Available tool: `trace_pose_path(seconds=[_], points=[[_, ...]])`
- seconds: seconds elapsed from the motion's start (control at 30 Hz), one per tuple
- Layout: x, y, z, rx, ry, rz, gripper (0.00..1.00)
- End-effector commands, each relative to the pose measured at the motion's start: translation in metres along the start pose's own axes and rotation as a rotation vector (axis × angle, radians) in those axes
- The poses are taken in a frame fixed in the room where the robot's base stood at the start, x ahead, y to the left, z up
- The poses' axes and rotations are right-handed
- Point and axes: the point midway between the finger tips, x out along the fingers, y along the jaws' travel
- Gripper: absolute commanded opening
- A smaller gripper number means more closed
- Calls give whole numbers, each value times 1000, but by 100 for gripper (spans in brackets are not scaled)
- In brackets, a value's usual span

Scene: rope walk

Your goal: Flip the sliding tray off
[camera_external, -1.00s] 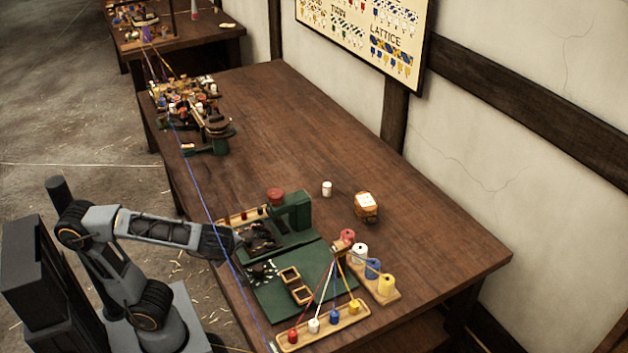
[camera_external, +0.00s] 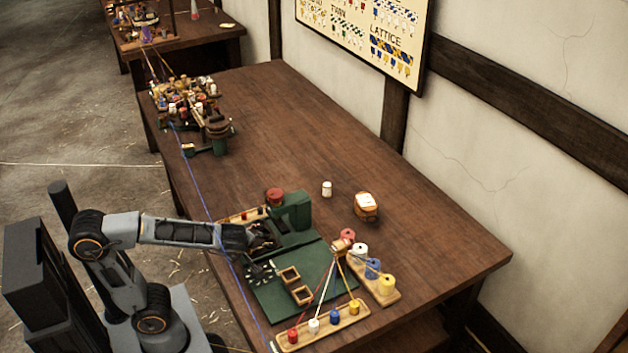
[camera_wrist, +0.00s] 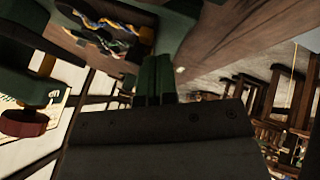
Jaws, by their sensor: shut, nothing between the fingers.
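A green machine (camera_external: 292,212) with a red round knob (camera_external: 275,196) stands at the back of a green board (camera_external: 300,268) on the bench. I cannot tell for sure which part is the sliding tray; an open compartment with twisted coloured cords (camera_wrist: 112,28) shows at the top of the wrist view. My gripper (camera_external: 268,242) is over the left of the machine, close to its dark parts, and shut on nothing. In the wrist view my shut fingers (camera_wrist: 155,80) point up toward the machine's underside or edge. Contact cannot be told.
A rack of coloured spools (camera_external: 322,325) lies in front, another (camera_external: 374,275) at the right, with cords between. A blue cord (camera_external: 205,205) runs along the bench's left edge.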

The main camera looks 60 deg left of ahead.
Motion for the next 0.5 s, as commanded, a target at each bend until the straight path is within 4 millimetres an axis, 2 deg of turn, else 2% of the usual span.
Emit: trace_pose_path(seconds=[0.5], points=[[3,6,0,0,0,0,0]])
